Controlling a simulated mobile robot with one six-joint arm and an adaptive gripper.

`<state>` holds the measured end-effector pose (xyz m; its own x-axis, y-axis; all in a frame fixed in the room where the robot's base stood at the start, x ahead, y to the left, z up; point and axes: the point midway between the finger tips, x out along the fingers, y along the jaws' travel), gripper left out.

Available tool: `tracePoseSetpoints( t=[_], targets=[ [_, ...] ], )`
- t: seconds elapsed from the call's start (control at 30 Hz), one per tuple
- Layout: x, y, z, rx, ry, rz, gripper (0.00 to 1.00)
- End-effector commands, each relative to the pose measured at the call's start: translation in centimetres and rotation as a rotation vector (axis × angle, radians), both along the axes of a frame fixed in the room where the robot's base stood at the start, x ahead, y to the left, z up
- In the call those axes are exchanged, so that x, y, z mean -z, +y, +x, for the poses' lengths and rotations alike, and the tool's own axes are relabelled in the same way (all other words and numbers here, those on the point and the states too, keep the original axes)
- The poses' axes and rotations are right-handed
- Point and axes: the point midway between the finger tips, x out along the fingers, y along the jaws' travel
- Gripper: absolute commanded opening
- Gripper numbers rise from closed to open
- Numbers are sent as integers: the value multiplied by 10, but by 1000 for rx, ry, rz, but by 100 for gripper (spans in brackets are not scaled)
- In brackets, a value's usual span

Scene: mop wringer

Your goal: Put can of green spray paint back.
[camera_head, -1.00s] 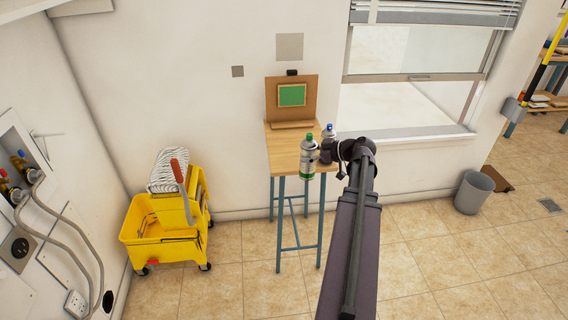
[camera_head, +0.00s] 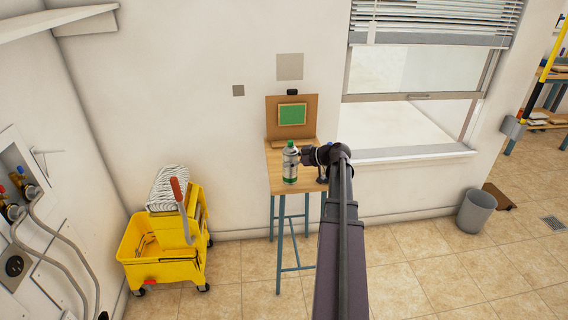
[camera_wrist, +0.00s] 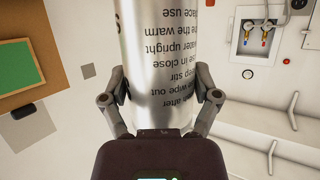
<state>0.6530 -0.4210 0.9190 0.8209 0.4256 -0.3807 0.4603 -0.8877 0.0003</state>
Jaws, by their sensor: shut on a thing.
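The can of green spray paint (camera_head: 290,163) has a silver body and a green cap. It is upright over the small wooden table (camera_head: 282,183); I cannot tell whether its base touches the top. My gripper (camera_head: 303,157) comes from the right and is shut on the can's side. In the wrist view the can (camera_wrist: 158,60) fills the middle, with its printed label showing, between the two fingers of my gripper (camera_wrist: 160,98). A board with a green panel (camera_head: 292,114) stands at the back of the table.
A yellow mop bucket (camera_head: 165,240) with a mop and red-handled wringer stands left of the table. A window (camera_head: 410,125) is behind on the right. A grey bin (camera_head: 476,211) stands on the right. Open tiled floor lies in front.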

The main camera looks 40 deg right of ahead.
Motion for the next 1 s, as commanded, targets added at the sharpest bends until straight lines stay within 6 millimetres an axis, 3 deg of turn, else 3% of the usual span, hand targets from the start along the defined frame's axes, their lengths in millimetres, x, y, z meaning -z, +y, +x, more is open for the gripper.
tracePoseSetpoints(
  t=[0.1, 0.33, 0.77, 1.0],
  targets=[
    [3, -4, 25, -2, -1, 0, 18],
    [5, -6, 51, -1, -1, 1, 18],
    [5, -6, 54, 1, -1, 0, 18],
    [17, -6, 54, 1, -1, 0, 18]
  ],
)
